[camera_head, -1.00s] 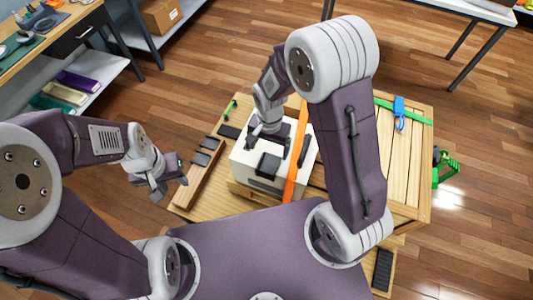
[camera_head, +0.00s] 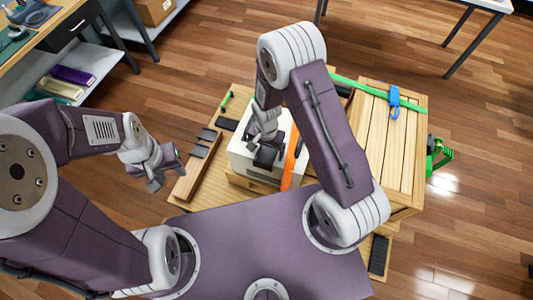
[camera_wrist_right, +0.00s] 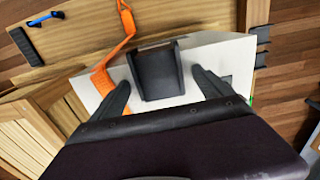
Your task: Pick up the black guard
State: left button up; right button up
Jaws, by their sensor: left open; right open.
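The black guard (camera_wrist_right: 158,72) is a dark channel-shaped piece on top of a white box (camera_wrist_right: 209,58). In the head view my right gripper (camera_head: 266,148) is at the top of the white box (camera_head: 240,156), over the guard and largely hiding it. In the right wrist view my right gripper (camera_wrist_right: 161,79) is open, with one finger on each side of the guard and a gap showing on both sides. My left gripper (camera_head: 163,168) is empty and open, in the air left of the box.
An orange strap (camera_head: 290,160) runs over the box beside my right gripper. A green strap (camera_head: 358,84) with a blue buckle (camera_head: 394,101) crosses the wooden crate (camera_head: 388,140) at right. Dark blocks (camera_head: 205,143) lie on a wooden strip at left.

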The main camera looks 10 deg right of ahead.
aim_at(266, 154)
jog(key=shift+s, duration=0.1)
jog(key=c, duration=1.5)
jog(key=shift+o, duration=0.2)
jog(key=shift+r, duration=0.6)
notch_tip(266, 154, up, 3)
jog(key=shift+r+b, duration=0.1)
jog(key=shift+b, duration=0.45)
jog(key=s+d+r+b, duration=0.1)
jog(key=s+d+r, duration=0.5)
jog(key=s, duration=0.3)
jog(key=shift+d+r, duration=0.35)
jog(key=shift+d, duration=0.25)
